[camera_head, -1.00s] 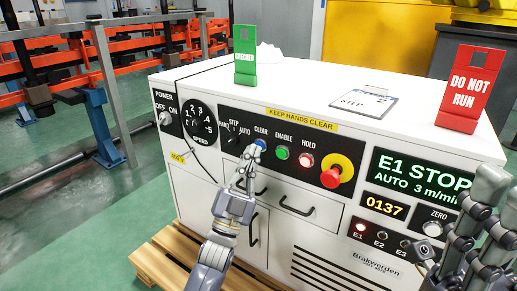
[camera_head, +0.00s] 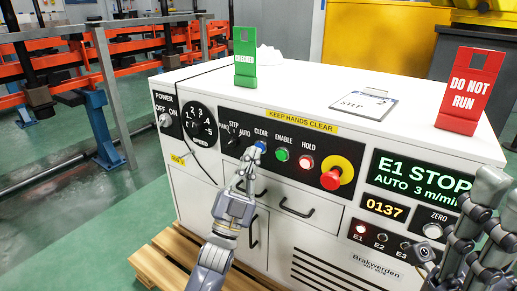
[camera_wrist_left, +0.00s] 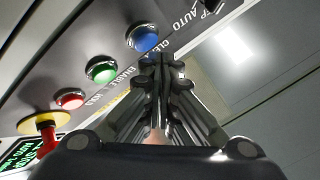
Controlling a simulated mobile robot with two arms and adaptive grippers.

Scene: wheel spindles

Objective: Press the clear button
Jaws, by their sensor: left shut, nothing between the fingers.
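The blue clear button (camera_head: 261,146) sits on the black control strip of the white machine, left of the green enable button (camera_head: 282,154). My left gripper (camera_head: 251,153) is shut and empty, its fingertips just below and left of the blue button. In the left wrist view the blue button (camera_wrist_left: 142,38) shows just beyond the shut fingertips (camera_wrist_left: 157,58); I cannot tell whether they touch it. My right gripper (camera_head: 480,215) is at the right edge in front of the machine, partly cut off; its finger state is unclear.
The red hold button (camera_head: 306,162) and a red emergency stop (camera_head: 332,178) on yellow are to the right. The display (camera_head: 420,180) reads E1 STOP. A green sign (camera_head: 245,60), a red DO NOT RUN sign (camera_head: 470,92) and a clipboard (camera_head: 363,104) stand or lie on top.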

